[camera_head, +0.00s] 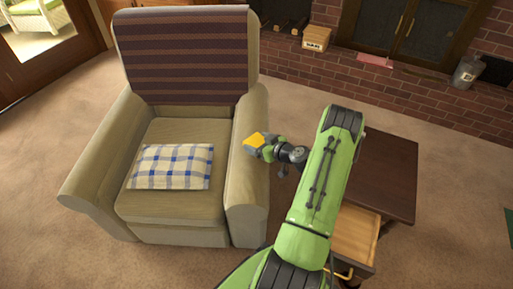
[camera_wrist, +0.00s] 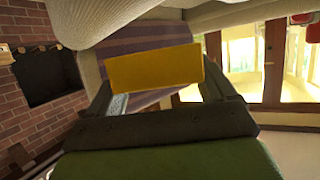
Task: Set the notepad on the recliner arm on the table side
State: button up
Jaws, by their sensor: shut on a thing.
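The notepad (camera_head: 256,140) is a small yellow-orange block. My gripper (camera_head: 252,147) is shut on it, over or beside the recliner's right arm (camera_head: 247,188), the arm on the table side. In the wrist view the notepad (camera_wrist: 155,67) spans the space between my two fingers. The head view does not show clearly whether the notepad touches the arm. The recliner (camera_head: 170,210) is beige with a striped throw (camera_head: 183,55) on its back. The dark brown side table (camera_head: 390,175) stands to the right, partly hidden behind my green arm.
A blue-and-white checked cushion (camera_head: 172,167) lies on the seat. The table's light wooden drawer (camera_head: 355,238) is pulled open. A brick hearth (camera_head: 400,88) with a small box (camera_head: 317,39) and a metal bucket (camera_head: 467,72) is at the back. Carpet lies clear left of the recliner.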

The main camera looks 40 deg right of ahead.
notch_tip(320, 180, down, 4)
jog(key=shift+f+b, duration=0.1)
jog(key=shift+b, duration=0.45)
